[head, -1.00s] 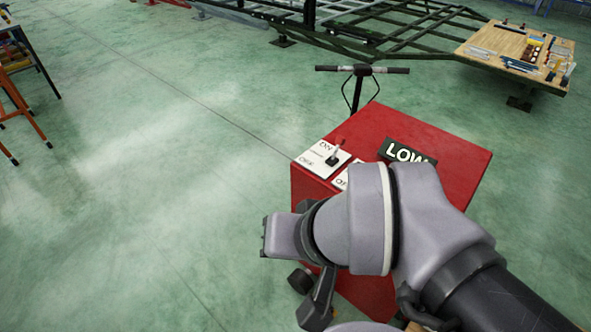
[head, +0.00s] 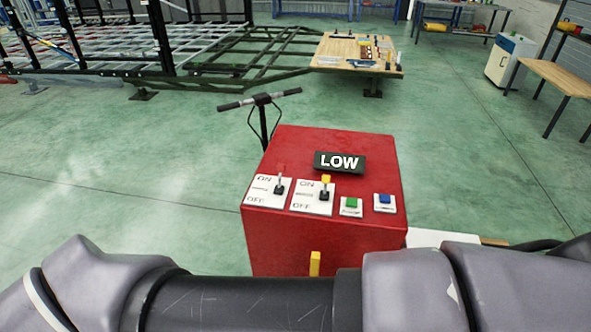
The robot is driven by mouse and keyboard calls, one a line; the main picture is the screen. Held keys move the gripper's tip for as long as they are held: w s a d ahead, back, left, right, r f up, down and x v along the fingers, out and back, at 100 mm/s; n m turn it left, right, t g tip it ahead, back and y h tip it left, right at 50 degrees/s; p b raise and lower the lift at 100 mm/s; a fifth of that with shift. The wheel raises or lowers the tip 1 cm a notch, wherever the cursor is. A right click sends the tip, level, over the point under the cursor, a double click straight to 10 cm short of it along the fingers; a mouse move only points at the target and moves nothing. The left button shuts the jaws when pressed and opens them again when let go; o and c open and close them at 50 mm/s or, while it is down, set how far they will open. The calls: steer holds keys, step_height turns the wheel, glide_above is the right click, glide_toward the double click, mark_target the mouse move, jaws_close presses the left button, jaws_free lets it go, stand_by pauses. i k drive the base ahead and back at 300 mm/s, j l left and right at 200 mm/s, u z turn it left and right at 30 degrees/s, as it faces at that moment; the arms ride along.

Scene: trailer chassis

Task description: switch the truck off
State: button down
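The truck (head: 320,228) is a red box with a black handlebar (head: 262,101) behind it. A black sign (head: 340,162) reading LOW sits on its top. Two toggle switches stand on white ON/OFF plates. The left switch (head: 279,185) has a reddish tip, and the right switch (head: 325,190) a yellow tip. Both levers point up toward ON. A green button (head: 351,202) and a blue button (head: 384,198) sit to their right. My arm crosses the bottom of the head view in front of the truck. My gripper is out of view.
A wooden board with tools (head: 345,55) rests on the dark trailer chassis (head: 240,66) at the back. A white cabinet (head: 508,62) and a wooden bench (head: 560,75) stand at the right. The green floor around the truck is mostly clear.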

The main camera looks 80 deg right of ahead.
mark_target(326, 179)
steer(key=i+l+z, duration=0.2)
steer(key=i+z, duration=0.75)
steer(key=i, duration=0.15)
steer(key=i+j+z, duration=0.3)
steer(key=i+z, duration=0.2)
steer(key=i+j+z, duration=0.45)
steer(key=i+l+z, duration=0.2)
steer(key=z, duration=0.25)
steer(key=i+l+z, duration=0.1)
steer(key=z, duration=0.35)
steer(key=i+z, duration=0.55)
steer(key=z, duration=0.3)
steer(key=i+j+z, duration=0.1)
steer(key=z, duration=0.35)
steer(key=i+j+z, duration=0.2)
steer(key=z, duration=0.25)
steer(key=i+j+z, duration=0.1)
steer(key=i+z, duration=0.25)
steer(key=i, duration=0.05)
